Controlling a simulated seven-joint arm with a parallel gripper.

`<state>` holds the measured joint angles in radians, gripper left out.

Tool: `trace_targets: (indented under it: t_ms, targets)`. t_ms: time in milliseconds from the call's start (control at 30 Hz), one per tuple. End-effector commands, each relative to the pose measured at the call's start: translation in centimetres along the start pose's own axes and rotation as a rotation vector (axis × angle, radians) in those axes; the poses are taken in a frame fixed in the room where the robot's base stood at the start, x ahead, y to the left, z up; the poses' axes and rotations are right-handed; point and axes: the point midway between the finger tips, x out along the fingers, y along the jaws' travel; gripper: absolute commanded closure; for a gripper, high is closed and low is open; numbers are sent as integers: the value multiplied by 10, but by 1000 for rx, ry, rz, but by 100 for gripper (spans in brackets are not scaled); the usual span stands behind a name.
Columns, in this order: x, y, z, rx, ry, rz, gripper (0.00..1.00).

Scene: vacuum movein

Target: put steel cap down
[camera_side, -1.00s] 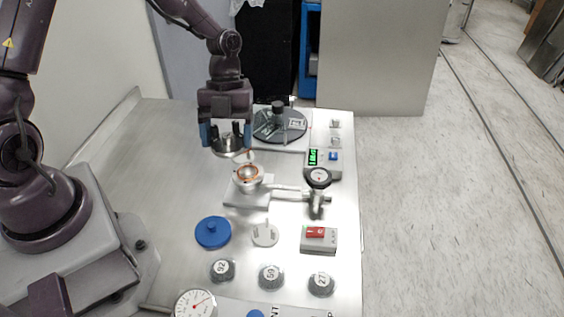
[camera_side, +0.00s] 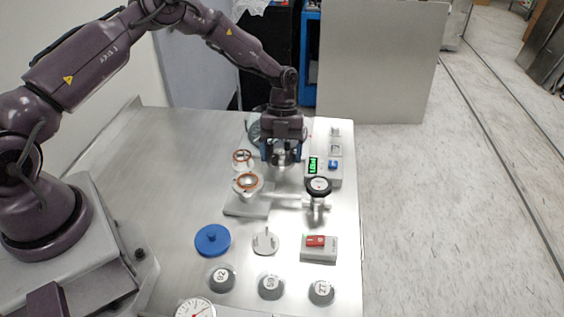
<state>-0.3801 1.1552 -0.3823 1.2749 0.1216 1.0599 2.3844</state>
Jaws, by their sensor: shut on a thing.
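My gripper (camera_side: 283,157) is at the back right of the steel table, fingers pointing down. It is shut on the steel cap (camera_side: 283,160), a small grey piece seen between the fingers and partly hidden by them. I cannot tell whether the cap touches anything below it. A second orange-ringed piece (camera_side: 242,157) is just behind that port.
A box with a green display (camera_side: 313,165) and a black round gauge (camera_side: 319,186) are close on the right. A round dark plate is mostly hidden behind my gripper. A blue lid (camera_side: 212,240), red switch box (camera_side: 319,247) and numbered knobs (camera_side: 271,285) stand in front. The table's left side is clear.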

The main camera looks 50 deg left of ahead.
Motion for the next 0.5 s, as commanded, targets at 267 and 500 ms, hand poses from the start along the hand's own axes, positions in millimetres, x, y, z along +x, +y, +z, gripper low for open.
trace_targets:
  t_ms: [267,500]
  targets:
    - [29,-2,14,0,1,0,53]
    - [30,-2,14,0,-1,-1,53]
